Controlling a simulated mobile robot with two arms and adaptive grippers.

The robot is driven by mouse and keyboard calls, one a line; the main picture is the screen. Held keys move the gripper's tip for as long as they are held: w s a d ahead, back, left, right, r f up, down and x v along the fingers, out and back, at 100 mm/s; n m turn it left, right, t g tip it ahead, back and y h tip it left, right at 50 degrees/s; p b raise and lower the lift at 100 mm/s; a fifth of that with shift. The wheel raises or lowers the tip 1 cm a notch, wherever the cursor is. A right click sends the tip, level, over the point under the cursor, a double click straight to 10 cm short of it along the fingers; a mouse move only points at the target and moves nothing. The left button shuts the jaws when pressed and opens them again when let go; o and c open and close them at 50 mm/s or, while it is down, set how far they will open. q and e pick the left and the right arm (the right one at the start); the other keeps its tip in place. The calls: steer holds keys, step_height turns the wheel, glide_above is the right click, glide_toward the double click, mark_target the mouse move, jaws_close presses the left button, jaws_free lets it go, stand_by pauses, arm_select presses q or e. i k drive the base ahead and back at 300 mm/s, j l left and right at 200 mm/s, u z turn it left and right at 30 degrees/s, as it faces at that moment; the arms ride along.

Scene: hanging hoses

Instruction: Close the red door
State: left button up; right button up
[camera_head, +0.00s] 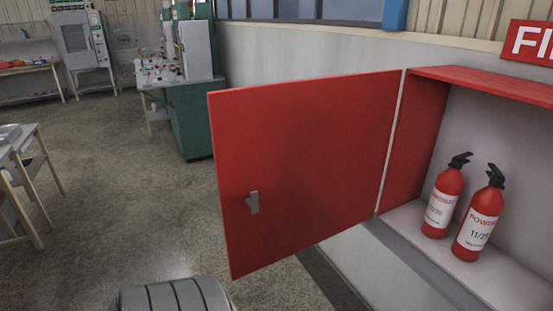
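The red door (310,165) stands wide open, swung out to the left from its red cabinet (415,140) on the wall. Its hinge edge runs along the cabinet's left side. A small grey handle (253,202) sits near the door's free left edge. Inside the open cabinet stand two red fire extinguishers with black tops, a left one (442,200) and a right one (479,222). Neither of my grippers can be made out in the head view. A grey ribbed rounded part at the bottom edge seems to be mine.
A red sign (530,42) hangs on the wall above the cabinet. A green workbench (187,110) stands behind the door, and a wooden-legged table (20,160) is at the left. The concrete floor (130,210) left of the door is clear.

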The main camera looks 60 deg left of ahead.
mark_target(313, 151)
steer(key=j, duration=0.4)
steer(key=k+j+z, duration=0.15)
steer(key=j, duration=0.2)
steer(key=k+j, duration=0.1)
steer(key=j, duration=0.3)
steer(key=j+z, duration=0.15)
steer(key=j, duration=0.25)
steer(key=k+j, duration=0.2)
steer(key=j, duration=0.15)
steer(key=k+j+z, duration=0.1)
steer(key=j, duration=0.25)
